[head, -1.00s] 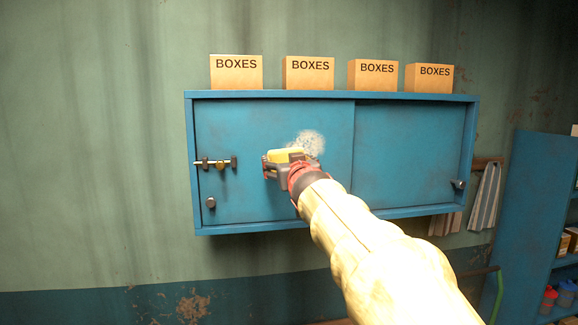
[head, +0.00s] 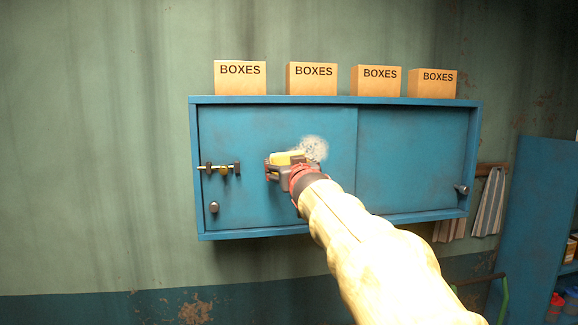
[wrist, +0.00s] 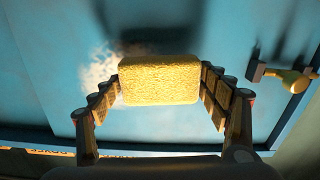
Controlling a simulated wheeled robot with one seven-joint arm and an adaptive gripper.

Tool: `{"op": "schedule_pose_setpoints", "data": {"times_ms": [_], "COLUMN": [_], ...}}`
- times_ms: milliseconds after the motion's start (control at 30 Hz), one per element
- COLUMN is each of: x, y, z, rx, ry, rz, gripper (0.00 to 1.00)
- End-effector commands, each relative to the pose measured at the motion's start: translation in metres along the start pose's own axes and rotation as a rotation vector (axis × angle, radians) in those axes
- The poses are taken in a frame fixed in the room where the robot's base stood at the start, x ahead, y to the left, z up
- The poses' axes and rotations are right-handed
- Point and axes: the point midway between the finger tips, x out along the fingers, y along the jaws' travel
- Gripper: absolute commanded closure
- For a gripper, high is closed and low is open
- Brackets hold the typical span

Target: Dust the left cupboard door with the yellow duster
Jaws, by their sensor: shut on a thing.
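The blue wall cupboard has a left door (head: 240,130) with a pale dusty patch (head: 314,147) near its upper right. My gripper (head: 284,167) is in front of the left door, below and left of the patch. It is shut on the yellow duster (wrist: 160,80), a block held between both fingers in the wrist view. The duster also shows in the head view (head: 287,157). The dusty patch shows beside the duster in the wrist view (wrist: 100,75), partly hidden behind it. I cannot tell whether the duster touches the door.
A latch (head: 220,168) and a round knob (head: 213,207) are on the left door. The right door (head: 412,160) is beside it. Several cardboard boxes (head: 312,78) stand on top. Cloths (head: 489,200) hang at right, near a blue shelf (head: 535,230).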

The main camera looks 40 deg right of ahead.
Motion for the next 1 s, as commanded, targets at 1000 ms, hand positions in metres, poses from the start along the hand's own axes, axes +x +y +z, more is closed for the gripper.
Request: {"op": "schedule_pose_setpoints", "data": {"times_ms": [1000], "x": [0.018], "y": [0.0], "z": [0.0], "rx": [0.0], "ry": [0.0], "rz": [0.0], "gripper": [0.45]}}
